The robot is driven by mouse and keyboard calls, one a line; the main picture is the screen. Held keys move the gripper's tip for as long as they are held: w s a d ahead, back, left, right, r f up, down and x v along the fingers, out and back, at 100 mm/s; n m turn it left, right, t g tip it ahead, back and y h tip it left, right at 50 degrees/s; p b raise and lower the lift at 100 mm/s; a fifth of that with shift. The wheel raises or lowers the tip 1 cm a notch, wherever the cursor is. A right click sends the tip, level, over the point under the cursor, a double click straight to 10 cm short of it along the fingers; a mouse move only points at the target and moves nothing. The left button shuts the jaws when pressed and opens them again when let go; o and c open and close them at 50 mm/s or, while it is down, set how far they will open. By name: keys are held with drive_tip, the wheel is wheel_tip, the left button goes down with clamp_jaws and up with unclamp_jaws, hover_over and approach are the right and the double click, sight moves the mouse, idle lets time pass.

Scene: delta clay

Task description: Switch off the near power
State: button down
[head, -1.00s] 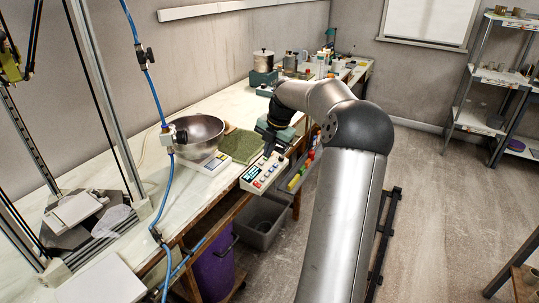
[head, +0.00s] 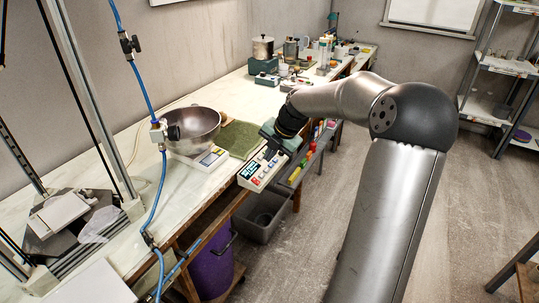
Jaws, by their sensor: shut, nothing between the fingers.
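A pale control box (head: 250,181) with a small dark display and several coloured buttons sits at the front edge of the long bench. I cannot tell which of its buttons or switches is the power. My gripper (head: 268,156) is shut and empty, pointing down over the back part of this box. Its fingertips are too small to tell whether they touch a button. My wrist hides part of the box's far end. Farther along the bench, a smaller box (head: 267,80) with red spots stands by a teal base carrying a metal pot (head: 263,47).
A metal bowl (head: 195,128) on a white scale and a green mat (head: 238,138) lie left of the box. A blue hose (head: 160,190) hangs at the left. A grey bin (head: 262,217) and purple bucket (head: 211,268) stand below.

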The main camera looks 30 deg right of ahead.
sight(255, 179)
drive_tip(key=p+x, duration=0.1)
drive_tip(key=x, duration=1)
drive_tip(key=shift+d+f, duration=0.1)
drive_tip(key=shift+d, duration=0.05)
